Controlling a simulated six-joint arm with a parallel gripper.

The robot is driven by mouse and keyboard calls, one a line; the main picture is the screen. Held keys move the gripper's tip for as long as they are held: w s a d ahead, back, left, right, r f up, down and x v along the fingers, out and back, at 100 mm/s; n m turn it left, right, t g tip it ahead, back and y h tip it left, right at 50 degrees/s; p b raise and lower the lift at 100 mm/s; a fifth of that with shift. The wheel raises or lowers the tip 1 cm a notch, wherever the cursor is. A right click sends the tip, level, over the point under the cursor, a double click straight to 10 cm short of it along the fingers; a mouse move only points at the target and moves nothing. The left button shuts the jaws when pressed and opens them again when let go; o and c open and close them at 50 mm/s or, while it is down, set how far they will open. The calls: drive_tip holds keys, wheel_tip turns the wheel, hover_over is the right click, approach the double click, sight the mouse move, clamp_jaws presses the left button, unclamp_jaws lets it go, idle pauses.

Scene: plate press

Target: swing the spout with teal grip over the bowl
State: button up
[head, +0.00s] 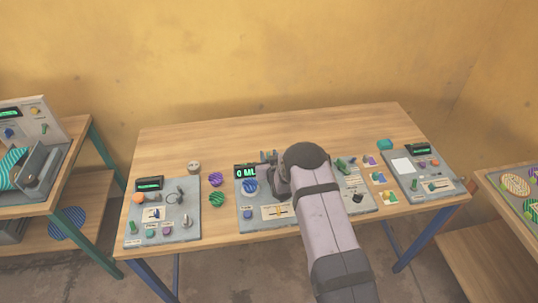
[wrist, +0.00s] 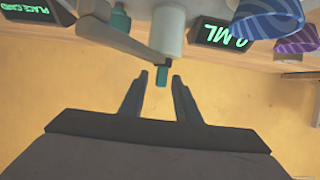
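The spout shows in the wrist view as a grey arm (wrist: 122,40) running from a pale round post (wrist: 170,28). Its small teal grip (wrist: 162,76) shows at the end near the post. My gripper (wrist: 160,76) is open, with the teal grip between its fingertips in the picture and a gap on each side. I cannot tell its depth between the fingers. A blue striped bowl (wrist: 268,18) is at the upper right of the wrist view, and it also shows in the head view (head: 250,187). In the head view my arm hides most of the spout.
A 0 ML display (head: 246,171) stands behind the blue bowl on the middle panel (head: 252,214). Purple (head: 215,179) and green (head: 216,198) striped pieces lie to its left. Other panels stand at the left (head: 165,228) and right (head: 425,182). The table's back strip is clear.

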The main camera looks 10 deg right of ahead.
clamp_jaws()
